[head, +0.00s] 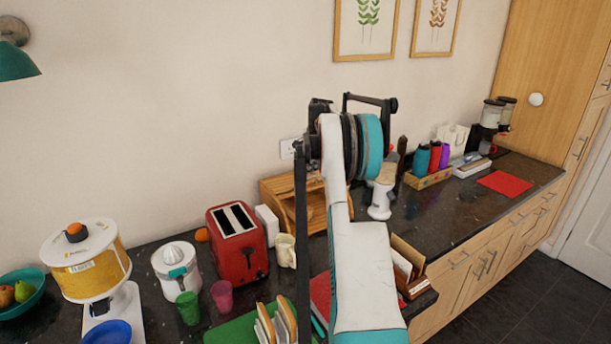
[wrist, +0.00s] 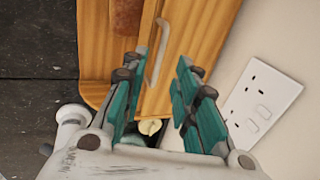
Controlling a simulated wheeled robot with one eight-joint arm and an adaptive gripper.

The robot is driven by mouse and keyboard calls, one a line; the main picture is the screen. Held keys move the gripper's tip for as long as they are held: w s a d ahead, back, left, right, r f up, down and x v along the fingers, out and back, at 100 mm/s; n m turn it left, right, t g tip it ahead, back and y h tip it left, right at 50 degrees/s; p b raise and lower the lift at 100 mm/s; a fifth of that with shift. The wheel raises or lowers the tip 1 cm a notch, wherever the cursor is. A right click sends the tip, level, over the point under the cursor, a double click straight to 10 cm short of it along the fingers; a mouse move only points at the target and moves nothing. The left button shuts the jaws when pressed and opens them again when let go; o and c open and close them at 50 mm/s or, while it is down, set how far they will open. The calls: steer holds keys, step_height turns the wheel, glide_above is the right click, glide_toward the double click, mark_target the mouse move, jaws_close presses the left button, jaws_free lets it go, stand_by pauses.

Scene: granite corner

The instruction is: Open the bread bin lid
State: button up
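The wooden bread bin (head: 279,202) stands against the wall on the dark counter in the head view, its right part hidden behind my arm. In the wrist view the bin (wrist: 205,30) fills the upper middle, with a pale bar handle (wrist: 157,52) on its wood. A brown loaf (wrist: 126,16) shows beside the handle; I cannot tell whether through a window or an opening. My gripper (wrist: 163,66) is open, its teal fingers apart, pointing at the handle, which lies between the fingertips in the picture. Contact is not clear. The head view does not show the fingertips clearly.
A wall socket (wrist: 263,102) is close to my gripper's right. Free counter (head: 440,218) lies farther right.

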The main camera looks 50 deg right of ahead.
steer(key=shift+v, duration=2.7)
steer(key=shift+w, duration=0.1)
